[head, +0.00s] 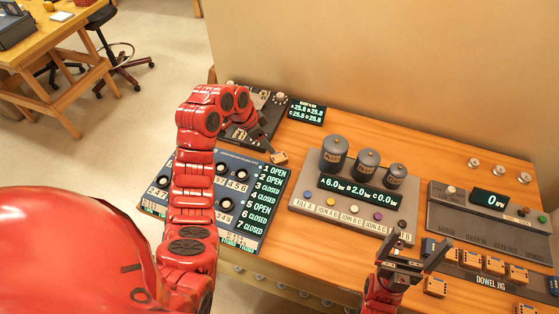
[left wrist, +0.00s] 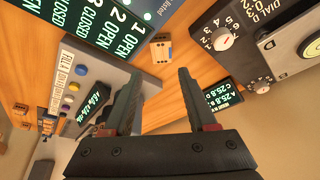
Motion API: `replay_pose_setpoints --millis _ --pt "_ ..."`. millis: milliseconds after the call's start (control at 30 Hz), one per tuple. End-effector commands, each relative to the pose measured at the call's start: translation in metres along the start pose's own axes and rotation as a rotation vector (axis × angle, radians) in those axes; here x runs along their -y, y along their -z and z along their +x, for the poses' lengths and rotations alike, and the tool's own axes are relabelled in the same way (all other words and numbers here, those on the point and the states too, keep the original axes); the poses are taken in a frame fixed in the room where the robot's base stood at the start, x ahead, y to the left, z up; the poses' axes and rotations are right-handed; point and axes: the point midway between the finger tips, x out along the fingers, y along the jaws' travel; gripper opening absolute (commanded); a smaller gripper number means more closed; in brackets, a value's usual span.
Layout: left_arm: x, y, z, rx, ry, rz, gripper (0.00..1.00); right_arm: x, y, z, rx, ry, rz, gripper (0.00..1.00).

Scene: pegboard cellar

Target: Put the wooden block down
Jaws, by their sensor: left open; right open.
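A small wooden block (head: 280,158) rests on the wooden table, close to the edge of the valve panel. In the left wrist view the block (left wrist: 161,50) lies beyond my fingertips, between their lines and apart from both. My left gripper (head: 262,138) is open and empty, just behind the block in the head view; its two dark fingers also show in the left wrist view (left wrist: 157,95). My right gripper (head: 412,256) is open and empty above the front right of the table.
The valve panel (head: 245,168) with OPEN/CLOSED readouts is left of the block. A dial unit (head: 240,112) stands behind, a small display (head: 306,110) beside it. A console with three grey canisters (head: 334,150) is to the right. Several blocks (head: 493,265) lie by the dowel jig.

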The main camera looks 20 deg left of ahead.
Motion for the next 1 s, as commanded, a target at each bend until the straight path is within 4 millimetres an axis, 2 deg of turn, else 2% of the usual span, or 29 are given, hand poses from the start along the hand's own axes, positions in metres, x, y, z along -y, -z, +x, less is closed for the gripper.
replay_pose_setpoints --millis 33,100,200,333,467,567,700,800,1000 --pt "-0.001 -0.002 0.013 -0.002 -0.002 -0.001 0.57 0.000 -0.001 -0.008 0.000 0.000 0.000 0.94" --pt "0.000 -0.002 0.026 -0.003 -0.002 -0.002 0.57 0.001 -0.003 -0.016 0.000 0.000 0.000 0.94" --pt "0.000 -0.001 0.040 -0.003 -0.001 0.000 0.57 0.001 -0.004 -0.023 0.000 0.000 0.000 0.94" --pt "0.000 0.000 0.054 0.000 -0.002 -0.002 0.57 0.001 -0.003 -0.019 0.000 0.000 0.000 0.94" --pt "0.000 0.000 0.059 0.001 -0.001 -0.001 0.57 0.001 -0.003 -0.017 0.000 0.000 0.000 0.94" --pt "0.000 0.002 0.065 0.000 0.000 0.001 0.57 0.000 -0.001 -0.006 0.000 0.000 0.000 0.94" --pt "0.001 0.000 0.083 0.001 -0.002 -0.001 0.57 0.000 0.001 0.008 0.000 0.000 0.000 0.94" --pt "0.002 -0.001 0.097 0.000 -0.002 -0.001 0.57 -0.001 0.002 0.011 0.000 0.000 0.000 0.94" --pt "0.002 -0.002 0.109 -0.001 0.002 0.001 0.57 -0.001 0.002 0.013 0.000 0.000 0.000 0.94"
